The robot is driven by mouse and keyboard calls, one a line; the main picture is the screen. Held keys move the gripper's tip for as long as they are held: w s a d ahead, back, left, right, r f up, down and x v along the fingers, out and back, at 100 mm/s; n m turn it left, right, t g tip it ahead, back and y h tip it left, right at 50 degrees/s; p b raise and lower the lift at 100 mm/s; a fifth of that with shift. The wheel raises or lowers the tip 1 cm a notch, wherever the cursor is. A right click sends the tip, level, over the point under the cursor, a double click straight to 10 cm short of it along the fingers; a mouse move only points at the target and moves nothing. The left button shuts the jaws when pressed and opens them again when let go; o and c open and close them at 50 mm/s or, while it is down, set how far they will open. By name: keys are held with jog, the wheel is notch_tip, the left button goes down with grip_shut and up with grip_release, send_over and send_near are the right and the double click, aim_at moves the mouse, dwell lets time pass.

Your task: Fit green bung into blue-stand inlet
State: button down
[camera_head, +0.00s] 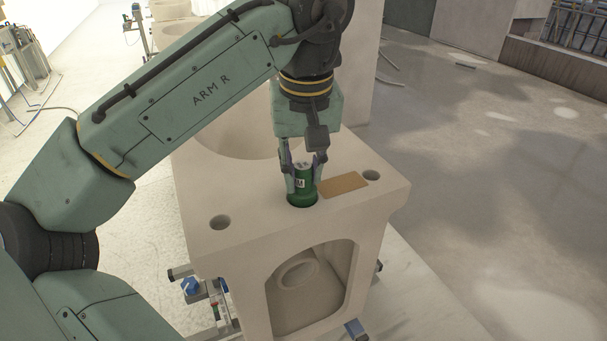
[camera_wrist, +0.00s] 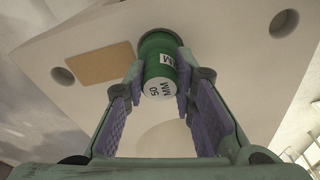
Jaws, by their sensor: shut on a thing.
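The green bung (camera_head: 302,182) is upright at the round inlet in the top of the pale ceramic piece (camera_head: 252,220). Its lower end meets the hole; how deep it sits I cannot tell. In the wrist view the bung (camera_wrist: 160,58) shows a white end marked "50 MM" and a white side label. My gripper (camera_head: 303,176) is shut on the bung from above, with its purple-padded fingers (camera_wrist: 168,88) on either side of it. The blue-footed stand (camera_head: 192,286) shows under the piece at the left front.
A tan rectangular patch (camera_head: 344,185) lies right of the inlet. Smaller holes (camera_head: 220,222) (camera_head: 371,175) flank it on the top face. A large bowl opening is behind, partly hidden by my arm. More pale pieces stand in a row at the back.

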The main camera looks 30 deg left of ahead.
aim_at(303, 167)
jog(key=shift+s+f, duration=0.15)
jog(key=shift+f, duration=0.1)
jog(key=shift+d+f, duration=0.1)
jog(key=shift+f, duration=0.05)
jog(key=c, duration=1.3)
grip_release()
jog(key=shift+c, duration=0.2)
jog(key=r+p, duration=0.1)
jog(key=r, duration=0.1)
jog(key=r+p, duration=0.4)
jog(key=shift+s+d+r, duration=0.25)
jog(key=shift+s+r, duration=0.05)
jog(key=shift+r, duration=0.1)
jog(key=shift+d+r, duration=0.1)
jog(key=shift+r, duration=0.35)
jog(key=shift+s, duration=0.15)
